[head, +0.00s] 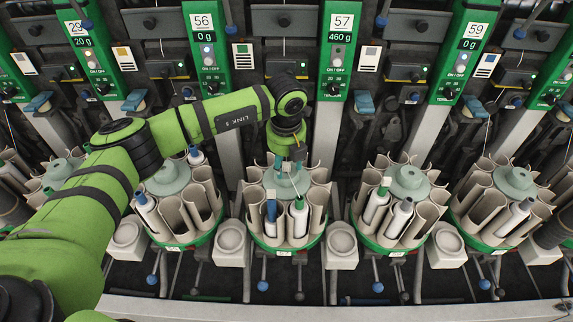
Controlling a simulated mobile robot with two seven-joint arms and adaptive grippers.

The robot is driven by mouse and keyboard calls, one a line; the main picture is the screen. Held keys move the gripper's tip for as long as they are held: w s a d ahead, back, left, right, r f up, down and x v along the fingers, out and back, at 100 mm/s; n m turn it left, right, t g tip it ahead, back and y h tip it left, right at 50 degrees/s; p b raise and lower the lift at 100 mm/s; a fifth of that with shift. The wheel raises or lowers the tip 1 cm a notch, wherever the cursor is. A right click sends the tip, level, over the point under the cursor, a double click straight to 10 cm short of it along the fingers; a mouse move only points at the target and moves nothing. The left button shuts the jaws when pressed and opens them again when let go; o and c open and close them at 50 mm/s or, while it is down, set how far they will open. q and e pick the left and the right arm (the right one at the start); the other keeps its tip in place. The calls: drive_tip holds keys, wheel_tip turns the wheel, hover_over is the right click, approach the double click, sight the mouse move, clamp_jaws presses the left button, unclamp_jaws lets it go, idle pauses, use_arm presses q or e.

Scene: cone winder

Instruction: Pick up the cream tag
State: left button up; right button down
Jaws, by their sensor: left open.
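The gripper is above and apart from that tag. Another pale tag (385,181) shows on a green-tipped bobbin in the magazine to the right. I cannot tell from the picture which one is meant. My right gripper is not in view.
More bobbin magazines (407,178) stand in a row on both sides, with pale cups (341,240) between them. Green panels (338,55) and coloured cards (370,57) line the machine behind. Levers with blue and dark knobs (263,286) hang below. A pale rail (330,309) runs along the front.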

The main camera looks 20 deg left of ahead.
use_arm(q)
drive_tip(key=shift+c, duration=1.2)
drive_tip(key=c, duration=0.5)
drive_tip(key=shift+c, duration=0.5)
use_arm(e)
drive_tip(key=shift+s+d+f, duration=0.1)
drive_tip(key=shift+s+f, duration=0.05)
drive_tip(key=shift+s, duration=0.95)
use_arm(q)
drive_tip(key=shift+r, duration=0.15)
